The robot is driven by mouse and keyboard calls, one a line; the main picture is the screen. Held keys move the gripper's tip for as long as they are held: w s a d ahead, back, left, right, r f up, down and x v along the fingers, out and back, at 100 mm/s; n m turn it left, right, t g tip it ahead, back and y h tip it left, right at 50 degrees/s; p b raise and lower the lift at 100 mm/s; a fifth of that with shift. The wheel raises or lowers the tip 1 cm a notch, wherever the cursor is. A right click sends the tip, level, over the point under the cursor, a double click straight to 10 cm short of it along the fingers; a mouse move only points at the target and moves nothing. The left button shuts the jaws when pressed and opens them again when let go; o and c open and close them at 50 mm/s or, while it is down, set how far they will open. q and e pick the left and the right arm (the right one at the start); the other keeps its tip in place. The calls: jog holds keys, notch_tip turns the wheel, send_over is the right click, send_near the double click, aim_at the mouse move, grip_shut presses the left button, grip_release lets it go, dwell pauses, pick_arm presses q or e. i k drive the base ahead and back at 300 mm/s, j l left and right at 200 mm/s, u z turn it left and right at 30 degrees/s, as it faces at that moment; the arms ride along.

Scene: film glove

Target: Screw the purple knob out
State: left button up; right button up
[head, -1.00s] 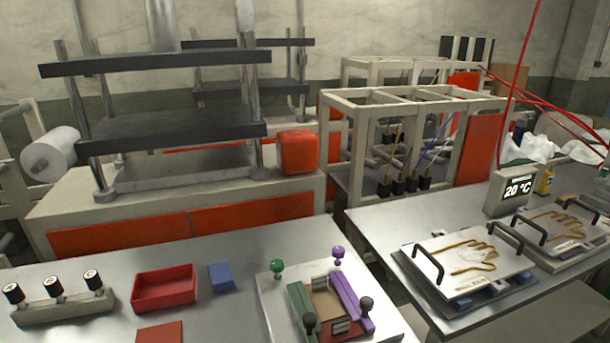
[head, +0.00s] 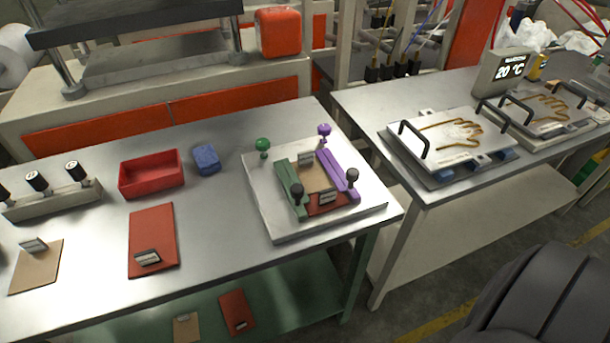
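The purple knob (head: 324,130) stands upright at the far end of the purple clamp bar (head: 338,175), on a pale square base plate (head: 275,222) at the right end of the near table. A green knob (head: 263,145) stands to its left, by the far end of the green bar (head: 290,187). Between the bars lie a tan plate (head: 314,178) and a dark red piece. Neither of my grippers is in view.
A red tray (head: 152,174), a blue block (head: 206,159), a red sheet (head: 152,240) and a tan sheet (head: 36,266) lie left of the fixture. A second table with glove plates (head: 455,142) stands to the right, across a narrow gap. The near table's front is clear.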

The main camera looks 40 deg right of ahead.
aim_at(324, 130)
jog(key=z, duration=1.25)
